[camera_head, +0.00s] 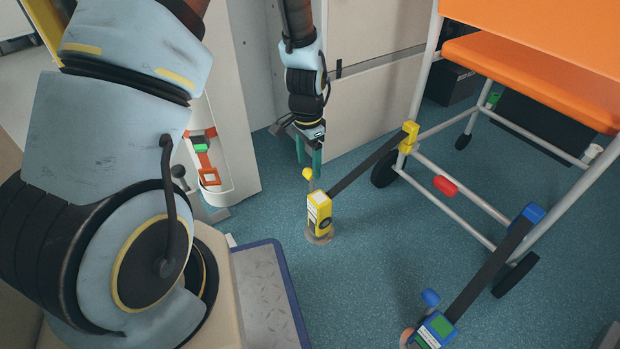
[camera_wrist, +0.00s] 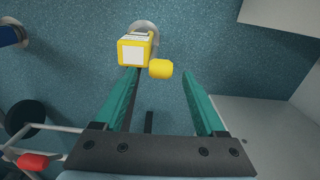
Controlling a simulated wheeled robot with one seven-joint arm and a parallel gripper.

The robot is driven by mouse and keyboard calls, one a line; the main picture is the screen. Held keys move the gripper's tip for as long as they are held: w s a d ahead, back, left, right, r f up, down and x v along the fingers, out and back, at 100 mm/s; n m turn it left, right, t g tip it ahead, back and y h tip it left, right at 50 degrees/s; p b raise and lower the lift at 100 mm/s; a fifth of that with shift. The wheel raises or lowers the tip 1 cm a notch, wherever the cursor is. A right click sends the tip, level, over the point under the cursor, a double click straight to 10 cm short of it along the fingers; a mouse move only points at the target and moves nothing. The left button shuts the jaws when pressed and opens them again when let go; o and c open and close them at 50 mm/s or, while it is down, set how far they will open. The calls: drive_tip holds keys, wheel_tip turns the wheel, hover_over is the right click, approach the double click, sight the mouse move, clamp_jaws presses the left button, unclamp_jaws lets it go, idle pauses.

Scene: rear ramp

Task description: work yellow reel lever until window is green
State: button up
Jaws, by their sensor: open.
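The yellow reel (camera_head: 319,214) stands on a round floor mount, with a dark strap running to a yellow clip (camera_head: 409,136) on the wheeled chair. Its lever ends in a yellow knob (camera_head: 308,174) that stands up on the reel's left side. I see a white label on the reel, but no green window on it from here. My gripper (camera_head: 309,166) points down, open and empty, with its green fingertips just above the knob. In the wrist view the lever knob (camera_wrist: 161,69) shows between the fingertips, nearer the left one; the yellow reel (camera_wrist: 134,52) is left of it.
The orange wheeled chair (camera_head: 530,60) stands at the right. A blue reel (camera_head: 436,331) with a green patch on top sits at front right, strapped to the chair. A metal ramp plate (camera_head: 265,300) lies left of the yellow reel. A pale wall panel (camera_head: 375,105) rises behind my gripper.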

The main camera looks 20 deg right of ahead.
sight(309, 170)
drive_tip(key=shift+f+b, duration=0.6)
drive_tip(key=shift+f, duration=1.25)
clamp_jaws()
